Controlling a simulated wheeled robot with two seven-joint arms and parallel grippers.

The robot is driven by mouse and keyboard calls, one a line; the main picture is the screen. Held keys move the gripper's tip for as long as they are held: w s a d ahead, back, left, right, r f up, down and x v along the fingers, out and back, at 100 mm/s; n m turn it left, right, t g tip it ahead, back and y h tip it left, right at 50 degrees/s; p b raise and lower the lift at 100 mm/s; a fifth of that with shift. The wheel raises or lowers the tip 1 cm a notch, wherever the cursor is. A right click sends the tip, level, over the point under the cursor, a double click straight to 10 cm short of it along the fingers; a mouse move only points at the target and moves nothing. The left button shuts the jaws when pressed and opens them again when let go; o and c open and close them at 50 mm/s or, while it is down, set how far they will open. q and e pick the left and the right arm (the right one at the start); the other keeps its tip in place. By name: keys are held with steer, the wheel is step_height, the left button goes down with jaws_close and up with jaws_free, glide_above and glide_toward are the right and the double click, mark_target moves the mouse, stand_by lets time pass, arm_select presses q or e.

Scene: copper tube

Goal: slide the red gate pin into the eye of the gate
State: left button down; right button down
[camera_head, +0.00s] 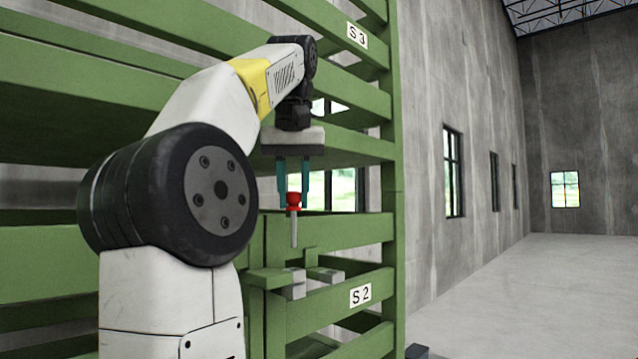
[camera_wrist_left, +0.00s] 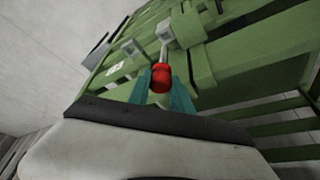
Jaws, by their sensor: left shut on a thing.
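The red gate pin (camera_head: 293,200) has a red head and a grey shank that hangs straight down in the head view. My left gripper (camera_head: 293,190) is shut on the red head, with a teal finger on each side. The pin also shows between the fingers in the left wrist view (camera_wrist_left: 160,77). Grey blocks (camera_head: 296,283) on green brackets lie below the pin tip at the gate's latch, and the tip is apart from them in the head view. The green gate (camera_head: 335,232) stands behind the pin. My right gripper is out of view.
A tall green rack with slatted bars and a post (camera_head: 393,200) stands close around my left arm. Labels S3 (camera_head: 357,36) and S2 (camera_head: 361,294) are on its bars. Open concrete floor (camera_head: 530,290) lies to the right.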

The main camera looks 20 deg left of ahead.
mark_target(293, 214)
arm_select(q)
steer(key=shift+f, duration=1.4)
steer(key=shift+f, duration=2.5)
steer(key=shift+f, duration=0.35)
steer(key=shift+f, duration=1.2)
steer(key=c, duration=1.1)
jaws_free()
steer(key=v, duration=0.7)
steer(key=shift+r, duration=0.1)
steer(key=shift+s+r, duration=0.15)
steer(key=shift+r, duration=0.1)
